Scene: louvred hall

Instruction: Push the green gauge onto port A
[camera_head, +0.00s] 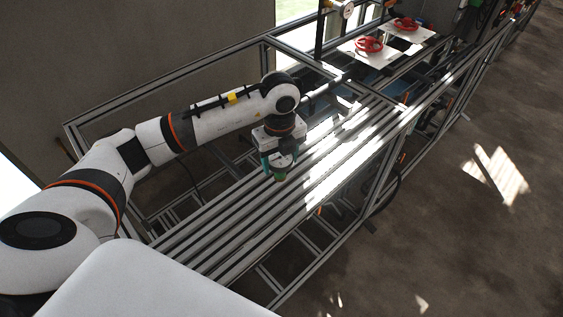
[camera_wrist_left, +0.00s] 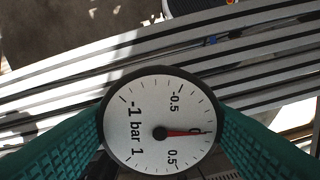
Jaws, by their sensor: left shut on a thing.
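My left gripper (camera_head: 279,161) is shut on the green gauge (camera_head: 280,177) and holds it over the slatted aluminium bench top. Only a small green part of the gauge shows below the fingers in the head view. In the left wrist view the gauge's round white dial (camera_wrist_left: 145,108), with a dark rim and a red needle near 0, sits between the two teal ribbed fingers. Whether the gauge touches the slats is not clear. I cannot make out port A in either view. My right gripper is not in view.
The slatted bench top (camera_head: 225,216) runs from lower left to upper right inside an aluminium frame. Two red handwheels (camera_head: 369,44) (camera_head: 405,24) sit on white plates farther back. Another round gauge (camera_head: 347,9) stands at the top. Open floor (camera_head: 470,230) lies to the right.

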